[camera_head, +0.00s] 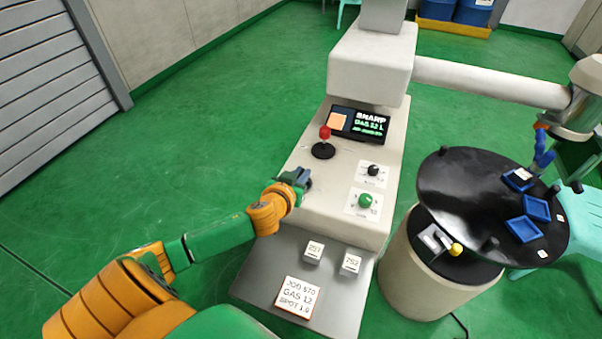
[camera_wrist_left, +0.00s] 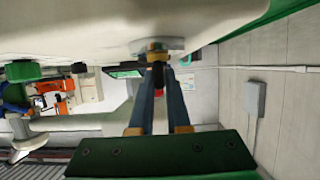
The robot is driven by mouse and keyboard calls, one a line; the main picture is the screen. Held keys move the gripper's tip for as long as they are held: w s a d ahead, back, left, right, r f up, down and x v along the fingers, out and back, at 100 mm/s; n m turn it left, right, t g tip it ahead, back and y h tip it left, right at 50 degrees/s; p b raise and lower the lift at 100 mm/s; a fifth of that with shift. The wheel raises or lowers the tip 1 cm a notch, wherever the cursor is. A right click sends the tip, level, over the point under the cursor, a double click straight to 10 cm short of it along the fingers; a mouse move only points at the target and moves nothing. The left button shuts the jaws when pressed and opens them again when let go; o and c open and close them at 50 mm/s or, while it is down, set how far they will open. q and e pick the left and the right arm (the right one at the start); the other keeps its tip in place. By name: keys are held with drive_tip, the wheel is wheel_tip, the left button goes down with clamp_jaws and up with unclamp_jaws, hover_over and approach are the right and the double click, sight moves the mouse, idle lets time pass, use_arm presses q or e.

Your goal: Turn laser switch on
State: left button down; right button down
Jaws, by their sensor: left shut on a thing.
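The cream control console (camera_head: 338,212) stands in the middle of the head view. My left gripper (camera_head: 303,182) is at its left edge. In the left wrist view, my gripper's two fingers (camera_wrist_left: 158,88) are shut around a small dark lever (camera_wrist_left: 158,72). The lever sticks out of a round metal base with a brass collar (camera_wrist_left: 157,48). It looks like the laser switch, but no label shows. In the head view, my gripper mostly hides it. Which way the lever is set cannot be told. My right gripper is not in view.
A red-topped joystick (camera_head: 324,133), a screen (camera_head: 368,124), a black knob (camera_head: 373,170) and a green knob (camera_head: 365,201) are on the console. A printed card (camera_head: 298,297) lies on the lower shelf. A round black table (camera_head: 470,190) with blue trays stands right.

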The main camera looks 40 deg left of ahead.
use_arm(q)
drive_tip(key=m+h+p, duration=0.1)
drive_tip(key=m+h, duration=0.3)
drive_tip(key=shift+a+h, duration=0.1)
drive_tip(key=shift+h, duration=0.2)
drive_tip(key=shift+m+h, duration=0.9)
drive_tip(key=shift+h, duration=0.2)
drive_tip(key=shift+w+a+r+m+g+h, duration=0.1)
drive_tip(key=shift+m+g+h, duration=0.1)
drive_tip(key=shift+m+h, duration=0.25)
drive_tip(key=shift+w+m+g+h, duration=0.1)
drive_tip(key=shift+m+g+h, duration=0.1)
drive_tip(key=shift+m+h, duration=0.25)
drive_tip(key=shift+m+g+h+b, duration=0.3)
drive_tip(key=shift+m+h+b, duration=0.1)
drive_tip(key=shift+h+b, duration=0.15)
drive_tip(key=m+g+h+b, duration=0.1)
drive_tip(key=b, duration=0.1)
drive_tip(key=f+m+g+h+b, duration=0.1)
drive_tip(key=m+h+b, duration=0.1)
drive_tip(key=b, duration=0.1)
drive_tip(key=shift+m, duration=0.3)
drive_tip(key=m+g+h+b, duration=0.2)
drive_tip(key=g+b, duration=0.1)
drive_tip(key=b, duration=0.9)
drive_tip(key=shift+r+m, duration=0.15)
drive_tip(key=shift+m, duration=0.25)
drive_tip(key=shift+s+r+b, duration=0.15)
drive_tip(key=shift+r+b, duration=0.1)
drive_tip(key=shift+b, duration=0.6)
